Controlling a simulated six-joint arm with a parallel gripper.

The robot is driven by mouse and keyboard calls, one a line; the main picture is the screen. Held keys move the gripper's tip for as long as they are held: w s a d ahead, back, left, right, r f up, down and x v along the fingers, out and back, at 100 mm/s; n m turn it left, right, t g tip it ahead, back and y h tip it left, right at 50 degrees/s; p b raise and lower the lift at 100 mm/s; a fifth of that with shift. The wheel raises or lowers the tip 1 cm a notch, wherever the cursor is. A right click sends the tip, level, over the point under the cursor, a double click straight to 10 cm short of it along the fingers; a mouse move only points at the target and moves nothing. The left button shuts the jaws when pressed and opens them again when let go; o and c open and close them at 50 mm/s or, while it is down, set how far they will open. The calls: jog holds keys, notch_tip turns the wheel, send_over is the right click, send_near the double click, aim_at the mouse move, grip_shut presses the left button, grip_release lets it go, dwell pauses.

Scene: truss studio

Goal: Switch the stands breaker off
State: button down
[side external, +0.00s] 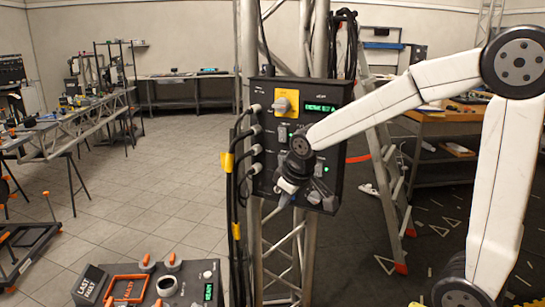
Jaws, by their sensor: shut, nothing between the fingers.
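A black breaker panel (261,91) hangs on the metal truss upright in the middle of the side external view. It has a yellow rotary switch (284,102) at the top, a green lit display (320,107), a small grey breaker (282,133) and green lights. I cannot read which breaker is the stands one. My gripper (287,187) is shut and empty at the lower left front of the panel. My wrist hides part of the panel's middle, and I cannot tell whether the fingers touch it.
Black cables (232,190) plug into the panel's left side. A console (180,285) marked LAST FAULT stands at the front. A ladder (388,190) with orange feet stands behind my arm at right. Open floor (175,190) lies to the left.

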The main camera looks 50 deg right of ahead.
jog(key=w+d+r+h, duration=0.1)
jog(key=d+r, duration=0.4)
jog(key=r, duration=0.3)
jog(key=w+d+r+t+h, duration=0.1)
jog(key=w+d+r+h, duration=0.1)
jog(key=d+r, duration=0.4)
notch_tip(320, 180, up, 3)
jog(key=shift+w+r, duration=0.1)
jog(key=shift+w, duration=0.05)
jog(key=shift+d, duration=0.1)
jog(key=w+d+f, duration=0.5)
jog(key=d+f, duration=0.2)
jog(key=d, duration=0.1)
jog(key=shift+w+f, duration=0.2)
jog(key=shift+f, duration=0.05)
jog(key=shift+d, duration=0.1)
